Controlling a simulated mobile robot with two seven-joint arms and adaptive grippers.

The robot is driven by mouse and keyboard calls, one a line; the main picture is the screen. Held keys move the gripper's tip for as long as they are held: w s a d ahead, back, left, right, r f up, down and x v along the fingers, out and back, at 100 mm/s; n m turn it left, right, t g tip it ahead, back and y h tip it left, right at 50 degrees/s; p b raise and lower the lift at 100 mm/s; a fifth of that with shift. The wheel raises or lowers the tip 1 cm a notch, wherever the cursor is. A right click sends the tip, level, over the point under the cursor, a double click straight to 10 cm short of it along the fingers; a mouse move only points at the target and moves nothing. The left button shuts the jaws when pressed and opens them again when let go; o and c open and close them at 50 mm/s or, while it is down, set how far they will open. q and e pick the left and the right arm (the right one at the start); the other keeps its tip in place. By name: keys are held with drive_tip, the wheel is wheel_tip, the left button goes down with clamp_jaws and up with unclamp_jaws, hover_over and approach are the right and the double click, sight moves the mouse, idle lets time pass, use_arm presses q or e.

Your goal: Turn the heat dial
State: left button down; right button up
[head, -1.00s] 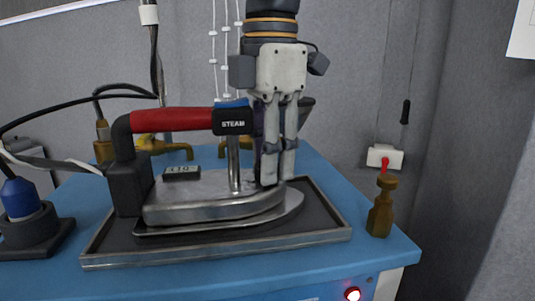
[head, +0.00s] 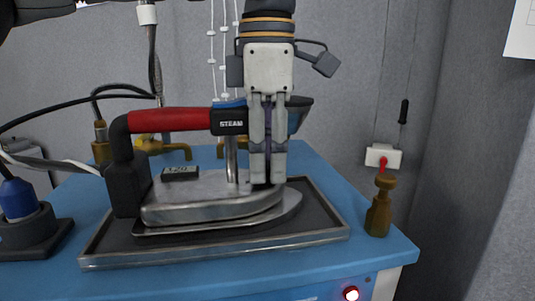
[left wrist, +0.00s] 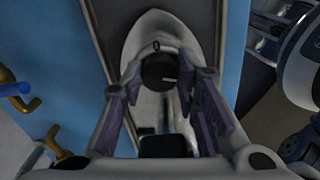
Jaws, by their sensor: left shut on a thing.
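A steam iron with a red handle (head: 170,119) and a metal sole (head: 215,205) stands in a dark tray (head: 320,225) with a metal rim. The heat dial (left wrist: 160,72) is a round black knob with a pale pointer mark on the iron's top; in the left wrist view the pointer faces right. My left gripper (head: 266,182) comes straight down at the iron's front and is shut on the dial, a finger on either side. In the head view the fingers mostly hide the dial. My right gripper is not in view.
The tray lies on a blue table (head: 375,250). A brown bottle-like fitting (head: 380,208) stands at the right edge. Brass fittings (head: 165,148) and cables are behind the iron. A blue-topped part (head: 18,200) stands at left.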

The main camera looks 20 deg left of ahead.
sight(266, 165)
use_arm(q)
drive_tip(key=shift+m, duration=0.5)
drive_tip(key=c, duration=1.2)
unclamp_jaws()
drive_tip(key=shift+a, duration=0.1)
wheel_tip(266, 165, up, 8)
drive_tip(key=shift+s+f, duration=0.1)
drive_tip(key=shift+f, duration=0.1)
